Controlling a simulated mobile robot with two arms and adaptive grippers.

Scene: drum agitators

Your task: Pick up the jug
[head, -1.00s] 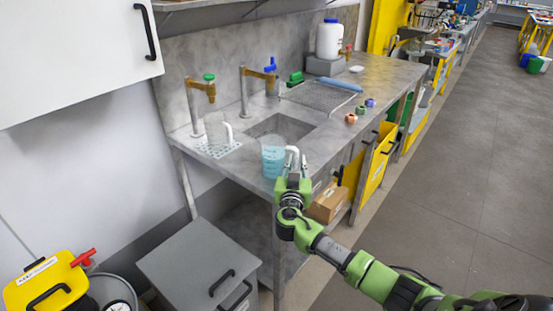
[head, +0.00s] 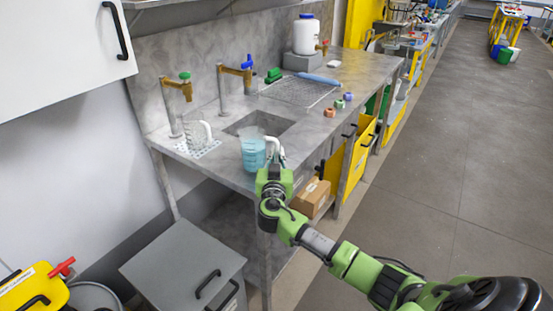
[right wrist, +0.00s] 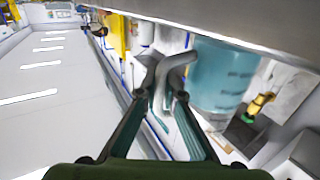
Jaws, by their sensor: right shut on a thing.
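The jug (head: 253,154) is clear, with blue liquid in it, and is upright at the front edge of the bench, in front of the sink. My right gripper (head: 274,168) is at its pale handle, on the right side of the jug. In the right wrist view the gripper (right wrist: 165,90) is shut on the handle, and the blue jug (right wrist: 222,78) shows beside the fingers. I cannot tell whether the jug's base touches the bench. My left gripper is out of view.
A second, empty jug (head: 196,132) stands on a perforated mat left of the sink (head: 262,122). Taps (head: 184,85) rise behind. A wire rack (head: 298,90), small coloured items and a white container (head: 306,36) are farther along. A grey cabinet (head: 180,262) stands below, at front left.

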